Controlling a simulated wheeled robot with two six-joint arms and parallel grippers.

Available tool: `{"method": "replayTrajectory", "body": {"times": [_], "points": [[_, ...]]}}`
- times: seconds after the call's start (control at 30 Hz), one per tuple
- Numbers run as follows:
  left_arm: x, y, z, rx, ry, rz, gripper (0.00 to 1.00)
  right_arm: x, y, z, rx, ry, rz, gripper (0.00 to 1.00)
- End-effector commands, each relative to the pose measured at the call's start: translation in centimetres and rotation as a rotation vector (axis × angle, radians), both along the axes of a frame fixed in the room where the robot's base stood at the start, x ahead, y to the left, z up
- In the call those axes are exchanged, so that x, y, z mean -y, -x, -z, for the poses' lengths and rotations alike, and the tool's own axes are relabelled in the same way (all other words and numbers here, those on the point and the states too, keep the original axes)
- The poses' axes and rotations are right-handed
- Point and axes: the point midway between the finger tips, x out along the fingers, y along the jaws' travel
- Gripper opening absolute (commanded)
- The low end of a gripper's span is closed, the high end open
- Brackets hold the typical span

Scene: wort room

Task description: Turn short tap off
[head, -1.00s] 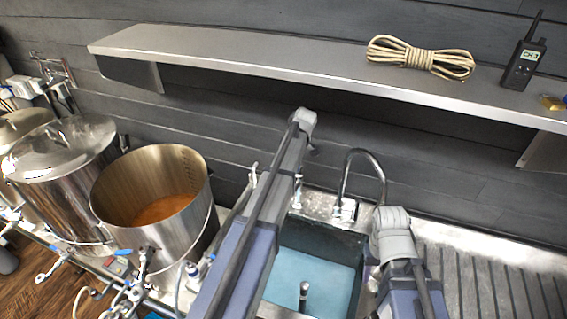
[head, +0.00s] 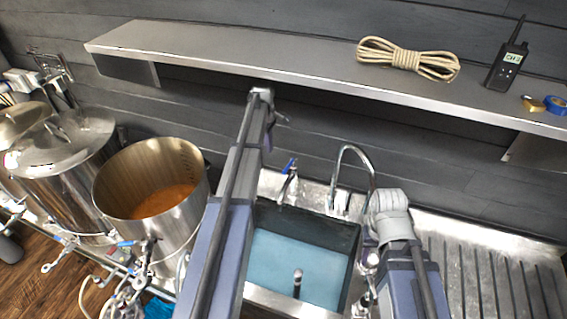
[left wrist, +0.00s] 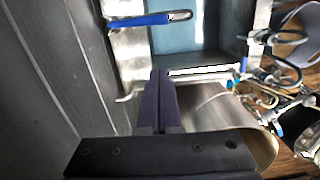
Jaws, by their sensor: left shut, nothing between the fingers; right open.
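The short tap (head: 287,183) stands at the back left rim of the sink and has a blue lever handle. In the left wrist view its blue lever (left wrist: 140,20) lies near the top, pointing right across the picture. My left gripper (head: 282,119) is above the tap, near the wall, and apart from it. In the left wrist view my left gripper's purple fingers (left wrist: 158,76) are shut and empty, with the lever beyond their tips. My right gripper (head: 369,260) is open at the sink's right edge, partly hidden by its own arm.
A tall curved faucet (head: 371,165) stands right of the short tap. The sink (head: 350,240) holds bluish water. An open steel pot (head: 190,215) stands left. A shelf (head: 215,52) overhangs, carrying rope (head: 405,58) and a radio (head: 507,65). A ribbed drainboard (head: 480,270) is at right.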

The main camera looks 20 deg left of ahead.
Motion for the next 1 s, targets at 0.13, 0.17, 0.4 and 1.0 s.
{"method": "replayTrajectory", "body": {"times": [0.13,0.17,0.4,1.0], "points": [[-2.9,0.0,0.0,0.021,0.141,-0.035,0.0,0.0,0.0,0.4,0.0,0.0,-0.002,0.47],[-3.1,0.1,-0.1,0.025,0.157,-0.037,0.0,0.0,0.0,0.4,0.0,0.0,-0.002,0.47],[-3.4,0.2,-0.2,0.032,0.189,-0.038,0.0,0.0,0.0,0.5,0.0,0.0,-0.003,0.47],[-2.0,0.1,5.6,0.032,0.186,-0.038,0.0,0.0,-0.1,6.2,0.0,0.001,-0.02,0.47]]}}
